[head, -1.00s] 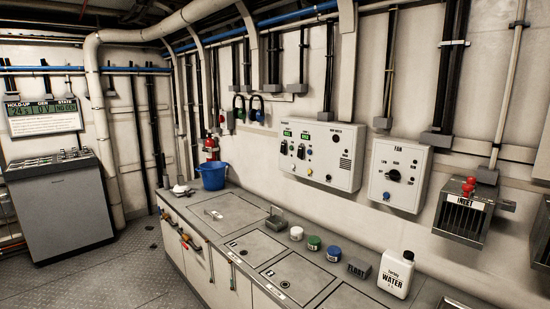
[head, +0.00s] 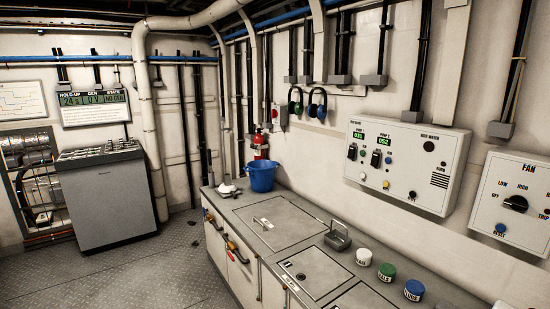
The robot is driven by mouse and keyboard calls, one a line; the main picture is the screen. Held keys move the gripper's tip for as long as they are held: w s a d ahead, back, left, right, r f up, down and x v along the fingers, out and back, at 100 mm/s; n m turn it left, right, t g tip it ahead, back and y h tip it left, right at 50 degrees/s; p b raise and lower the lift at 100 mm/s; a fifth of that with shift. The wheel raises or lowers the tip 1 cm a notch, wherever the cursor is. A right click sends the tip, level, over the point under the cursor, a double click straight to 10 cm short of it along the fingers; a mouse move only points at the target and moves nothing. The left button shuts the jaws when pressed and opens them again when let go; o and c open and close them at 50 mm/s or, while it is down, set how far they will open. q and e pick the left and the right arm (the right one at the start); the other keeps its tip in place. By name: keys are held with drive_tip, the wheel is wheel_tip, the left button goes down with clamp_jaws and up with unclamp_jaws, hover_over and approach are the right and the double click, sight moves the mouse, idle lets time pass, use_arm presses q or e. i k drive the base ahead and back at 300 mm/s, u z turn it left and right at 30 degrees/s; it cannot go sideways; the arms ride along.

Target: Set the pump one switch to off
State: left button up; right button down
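The pump panel (head: 440,163) is a white box on the back wall, right of centre. It has two green number displays at its upper left. Under the left display is a dark switch (head: 352,152), which looks like the pump one switch; its small label is hard to read. A second dark switch (head: 377,158) sits just to its right under the other display. I cannot tell the position of either switch at this size. Neither of my grippers is in view, and nothing touches the panel.
A grey counter (head: 225,203) runs below the panel, with a blue bucket (head: 262,176), a white jar (head: 363,257), a green jar (head: 386,272) and a blue jar (head: 414,290). A fan panel (head: 525,240) is at the right edge. Open floor (head: 175,265) lies left of the counter.

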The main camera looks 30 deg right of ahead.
sight(352, 150)
drive_tip(key=u, duration=0.35)
drive_tip(key=i, duration=1.2)
drive_tip(key=z, duration=0.4)
drive_tip(key=i, duration=0.95)
drive_tip(key=z, duration=1.2)
drive_tip(key=i, duration=0.45)
drive_tip(key=z, duration=0.45)
